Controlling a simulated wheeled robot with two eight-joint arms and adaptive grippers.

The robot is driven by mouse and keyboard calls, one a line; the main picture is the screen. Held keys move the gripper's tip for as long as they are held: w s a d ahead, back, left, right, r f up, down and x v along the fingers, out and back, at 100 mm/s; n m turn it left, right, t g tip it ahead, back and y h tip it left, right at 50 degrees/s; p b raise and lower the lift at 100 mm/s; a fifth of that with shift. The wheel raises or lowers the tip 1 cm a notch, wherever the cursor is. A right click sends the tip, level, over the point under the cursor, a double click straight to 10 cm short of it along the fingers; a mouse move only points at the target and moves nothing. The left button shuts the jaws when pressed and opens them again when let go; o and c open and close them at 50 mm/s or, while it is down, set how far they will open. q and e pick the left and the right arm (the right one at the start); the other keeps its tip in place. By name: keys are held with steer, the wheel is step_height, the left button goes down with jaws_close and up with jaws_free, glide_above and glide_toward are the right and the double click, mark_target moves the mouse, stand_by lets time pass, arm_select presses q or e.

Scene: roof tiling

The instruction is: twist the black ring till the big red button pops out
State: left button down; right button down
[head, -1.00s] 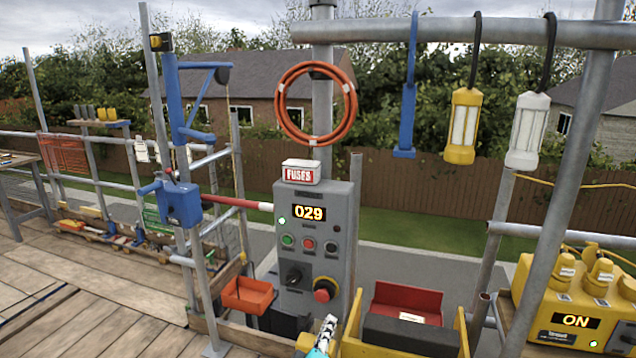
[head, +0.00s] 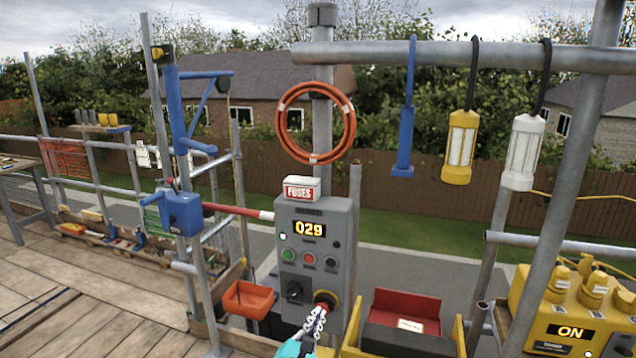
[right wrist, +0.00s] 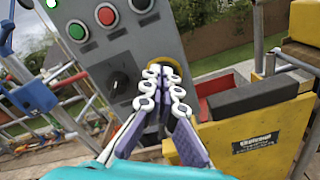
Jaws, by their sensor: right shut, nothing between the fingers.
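The big red button (head: 324,295) sits low on the right of the grey control box, with a yellow surround (head: 334,301) behind it. My right gripper (head: 318,310) comes up from below, its fingertips in front of the button and hiding much of it. In the right wrist view the shut, empty fingers (right wrist: 165,72) overlap the yellow surround (right wrist: 175,63). The black ring cannot be made out behind the fingers, and I cannot tell whether they touch it. My left gripper is out of view.
The grey box (head: 318,222) also carries a display reading 029, small buttons and a black rotary switch (head: 294,291). An orange tray (head: 247,299) hangs to its left. A yellow holder with a red bin (head: 405,302) stands close on the right.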

mark_target(329, 288)
steer(key=shift+n, duration=0.4)
steer(key=shift+x, duration=3.5)
steer(key=shift+s+a+f+b, duration=0.1)
steer(key=shift+f+b, duration=0.15)
steer(key=shift+b, duration=0.1)
